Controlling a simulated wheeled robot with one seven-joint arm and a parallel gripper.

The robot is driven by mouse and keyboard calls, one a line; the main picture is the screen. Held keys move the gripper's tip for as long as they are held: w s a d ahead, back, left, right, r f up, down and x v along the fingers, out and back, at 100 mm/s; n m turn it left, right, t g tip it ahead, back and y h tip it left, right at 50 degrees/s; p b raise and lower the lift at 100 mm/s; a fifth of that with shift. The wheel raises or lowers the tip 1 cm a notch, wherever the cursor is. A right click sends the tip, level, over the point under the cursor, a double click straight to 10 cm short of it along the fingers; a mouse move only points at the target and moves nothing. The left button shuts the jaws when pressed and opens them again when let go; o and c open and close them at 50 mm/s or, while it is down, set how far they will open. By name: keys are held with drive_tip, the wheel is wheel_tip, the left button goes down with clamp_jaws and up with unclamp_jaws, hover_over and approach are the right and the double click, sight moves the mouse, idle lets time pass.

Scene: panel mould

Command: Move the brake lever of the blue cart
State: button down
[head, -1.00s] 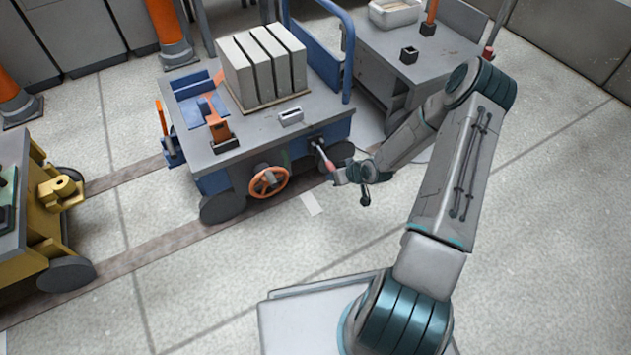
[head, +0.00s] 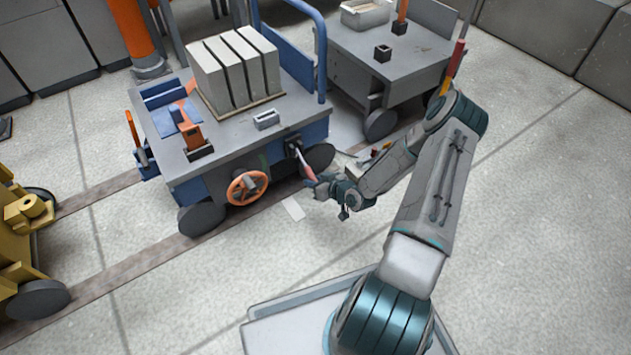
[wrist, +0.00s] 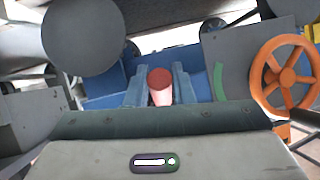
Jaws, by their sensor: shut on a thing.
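The blue cart (head: 250,146) stands on the floor rails left of centre in the head view, with a grey deck. Its brake lever (head: 301,160) sticks out from the near side, right of the orange handwheel, with a red grip at its outer end. My gripper (head: 314,184) is at that red grip. In the wrist view the red end of the brake lever (wrist: 160,80) lies between the two fingers of my gripper (wrist: 160,88), which are shut on it. The lever's pivot is mostly hidden in the wrist view.
The orange handwheel (head: 247,187) sits left of the lever; it also shows in the wrist view (wrist: 286,76). Pale blocks (head: 236,75) stand on the cart. A grey cart (head: 385,55) is behind right, a yellow machine (head: 30,215) at left. The floor in front is clear.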

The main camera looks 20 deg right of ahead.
drive_tip(key=shift+w+d, duration=0.1)
drive_tip(key=c, duration=1.3)
unclamp_jaws()
drive_tip(key=shift+o, duration=0.2)
drive_tip(key=p+v, duration=0.5)
drive_tip(key=v, duration=0.8)
drive_tip(key=shift+s+p, duration=0.3)
drive_tip(key=shift+s, duration=0.05)
drive_tip(key=shift+d, duration=0.15)
